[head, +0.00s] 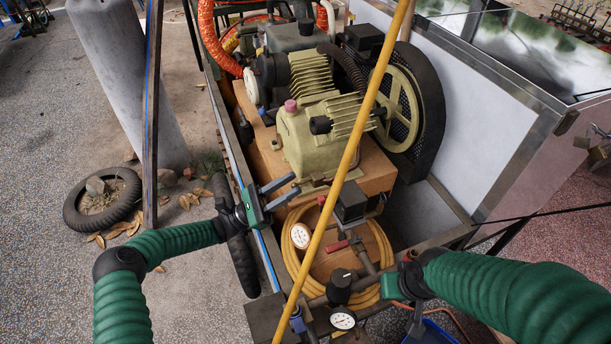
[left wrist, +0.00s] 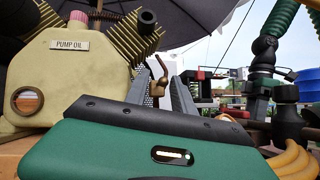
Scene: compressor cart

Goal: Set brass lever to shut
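The brass lever (left wrist: 159,82) shows in the left wrist view as a small bent brass piece beside the cream compressor block. Its upper part stands roughly upright. My left gripper (head: 296,184) is open, with its two grey fingers apart and pointing toward the compressor. In the left wrist view the lever appears between and beyond the fingers (left wrist: 166,88), with no clear contact. I cannot pick the lever out in the head view. My right gripper (head: 415,322) is low at the right in the head view; its fingers are too unclear to read.
The cream compressor (head: 312,140) and its spoked flywheel (head: 398,108) stand behind. A yellow pole (head: 352,150) crosses the head view diagonally. Pressure gauges (head: 342,319), a red handle (head: 338,246) and a coiled yellow hose (head: 291,262) crowd the cart's front.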

